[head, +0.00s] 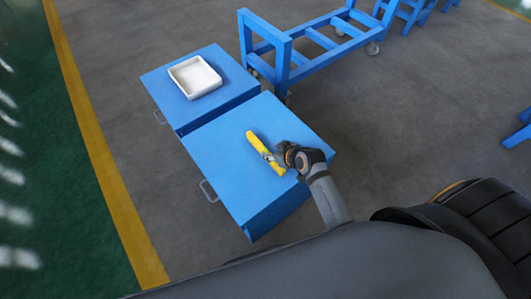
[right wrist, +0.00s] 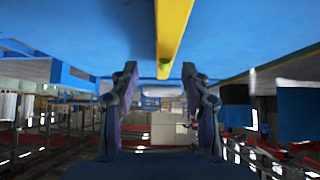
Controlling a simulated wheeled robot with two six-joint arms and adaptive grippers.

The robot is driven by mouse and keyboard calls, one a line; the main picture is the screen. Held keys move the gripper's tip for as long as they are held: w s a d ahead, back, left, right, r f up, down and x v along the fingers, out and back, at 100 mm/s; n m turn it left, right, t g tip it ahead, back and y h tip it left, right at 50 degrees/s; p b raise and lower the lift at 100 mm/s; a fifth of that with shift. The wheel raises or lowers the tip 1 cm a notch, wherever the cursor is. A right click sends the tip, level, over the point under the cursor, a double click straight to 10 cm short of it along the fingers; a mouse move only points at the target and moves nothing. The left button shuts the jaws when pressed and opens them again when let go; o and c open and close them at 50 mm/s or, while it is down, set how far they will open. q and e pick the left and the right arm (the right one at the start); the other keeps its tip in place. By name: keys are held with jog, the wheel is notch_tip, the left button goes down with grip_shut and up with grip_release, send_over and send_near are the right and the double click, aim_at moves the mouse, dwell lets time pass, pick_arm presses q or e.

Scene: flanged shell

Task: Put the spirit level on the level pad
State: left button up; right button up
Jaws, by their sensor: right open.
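The yellow spirit level (head: 258,145) lies on the blue top of the nearer cabinet. My right gripper (head: 284,155) is at its near right end, low over the cabinet top. In the right wrist view the two fingers of the right gripper (right wrist: 160,72) stand apart. The spirit level (right wrist: 172,35) runs down from the top edge there, its end in line with the gap, with a small green spot on it. I cannot tell whether a finger touches it. I cannot make out a clear level pad. My left gripper is not in view.
A white open tray (head: 194,76) sits on the farther blue cabinet (head: 158,88). The nearer cabinet (head: 215,145) has free room left of the level. A blue wheeled frame (head: 318,45) stands behind, and a yellow line (head: 82,125) marks the floor at left.

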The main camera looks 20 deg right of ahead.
aim_at(266, 151)
jog(key=x, duration=0.5)
jog(key=shift+a+f, duration=0.15)
jog(key=shift+a, duration=0.15)
jog(key=shift+s, duration=0.1)
grip_shut()
